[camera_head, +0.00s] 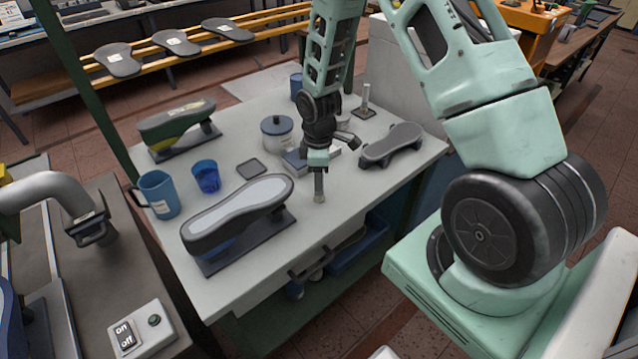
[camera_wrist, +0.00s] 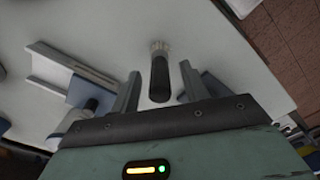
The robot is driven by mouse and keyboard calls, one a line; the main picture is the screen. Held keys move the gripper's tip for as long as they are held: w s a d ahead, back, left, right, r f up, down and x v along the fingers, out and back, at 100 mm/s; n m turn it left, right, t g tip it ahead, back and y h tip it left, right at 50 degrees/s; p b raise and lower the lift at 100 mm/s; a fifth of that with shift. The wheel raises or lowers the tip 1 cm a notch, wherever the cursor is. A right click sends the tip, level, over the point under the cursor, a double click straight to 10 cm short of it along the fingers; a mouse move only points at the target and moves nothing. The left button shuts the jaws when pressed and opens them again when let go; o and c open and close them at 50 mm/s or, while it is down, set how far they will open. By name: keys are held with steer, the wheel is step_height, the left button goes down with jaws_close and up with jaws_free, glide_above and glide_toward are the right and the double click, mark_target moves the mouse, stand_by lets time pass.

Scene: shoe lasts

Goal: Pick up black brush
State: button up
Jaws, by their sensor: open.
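The black brush (camera_wrist: 159,80) shows in the wrist view as a dark handle with pale bristles at its upper end. It lies between the two fingers of my gripper (camera_wrist: 161,71), which are apart, with a gap on both sides of the handle. In the head view the brush (camera_head: 319,188) shows just below my gripper (camera_head: 319,167), its pale bristles towards the table's front edge. The rest of the handle is hidden by my gripper. I cannot tell the height of the fingers above the table.
The brush is on a light table (camera_head: 335,220). To the left is a large shoe last (camera_head: 238,212); to the right, a dark grey one (camera_head: 391,145). The front right surface is clear.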

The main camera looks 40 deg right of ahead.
steer(key=shift+f, duration=0.25)
jaws_close()
steer(key=shift+r, duration=0.15)
step_height(320, 180, up, 10)
steer(key=shift+f+b, duration=0.1)
steer(key=shift+b, duration=1.05)
